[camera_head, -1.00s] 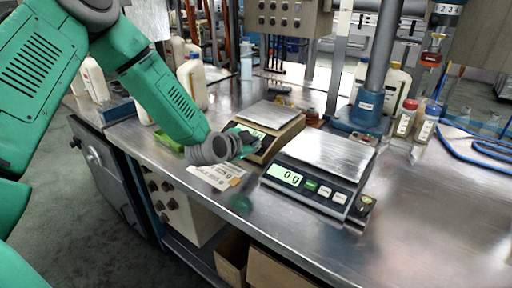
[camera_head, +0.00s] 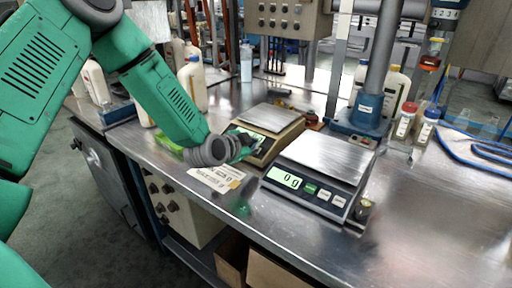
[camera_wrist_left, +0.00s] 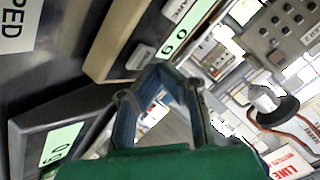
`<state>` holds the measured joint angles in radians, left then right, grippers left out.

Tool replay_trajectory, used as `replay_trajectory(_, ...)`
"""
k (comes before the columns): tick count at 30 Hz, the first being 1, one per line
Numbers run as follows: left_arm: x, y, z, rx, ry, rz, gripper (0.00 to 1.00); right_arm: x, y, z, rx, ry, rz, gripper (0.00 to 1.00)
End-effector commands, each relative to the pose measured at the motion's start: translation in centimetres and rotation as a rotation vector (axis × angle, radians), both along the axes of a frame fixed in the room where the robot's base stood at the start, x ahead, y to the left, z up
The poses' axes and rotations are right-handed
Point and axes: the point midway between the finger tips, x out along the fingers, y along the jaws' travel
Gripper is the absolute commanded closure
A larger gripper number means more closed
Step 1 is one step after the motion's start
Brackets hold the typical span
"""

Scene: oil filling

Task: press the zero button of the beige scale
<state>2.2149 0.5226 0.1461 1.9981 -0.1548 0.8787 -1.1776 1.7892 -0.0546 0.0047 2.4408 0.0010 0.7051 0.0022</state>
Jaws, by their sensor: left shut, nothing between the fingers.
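The beige scale (camera_head: 292,133) stands on the steel bench, with a metal pan on top. My left gripper (camera_head: 246,143) is at its front left and hides part of its front panel and display. In the left wrist view, the beige scale (camera_wrist_left: 119,42) shows its green display and a pale button (camera_wrist_left: 142,56). The closed fingertips (camera_wrist_left: 160,72) of my left gripper appear just beside this button; I cannot tell whether they touch it. The fingers are shut and empty. My right gripper is not in view.
A dark scale (camera_head: 318,188) reading 0 g stands right of the beige one, close to my gripper. A printed label (camera_head: 216,179) lies at the bench edge. White bottles (camera_head: 193,84) stand behind my left arm. A grey column (camera_head: 379,75) rises behind the scales.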

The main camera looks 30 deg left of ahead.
Motion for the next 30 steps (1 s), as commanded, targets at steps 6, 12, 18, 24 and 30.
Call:
replay_trajectory(6,-0.2,0.1,0.4,0.001,-0.001,0.000,1.00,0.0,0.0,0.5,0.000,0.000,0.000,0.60)
replay_trajectory(12,-0.2,0.0,0.5,0.000,-0.001,0.001,1.00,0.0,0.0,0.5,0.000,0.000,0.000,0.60)
replay_trajectory(18,-0.5,0.1,1.9,0.000,-0.002,0.001,1.00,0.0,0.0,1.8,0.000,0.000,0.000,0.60)
replay_trajectory(24,-1.3,0.1,3.9,0.001,-0.001,0.000,1.00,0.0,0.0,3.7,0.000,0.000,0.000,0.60)
replay_trajectory(30,-1.8,0.1,5.3,0.000,-0.001,0.000,1.00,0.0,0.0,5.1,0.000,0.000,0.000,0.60)
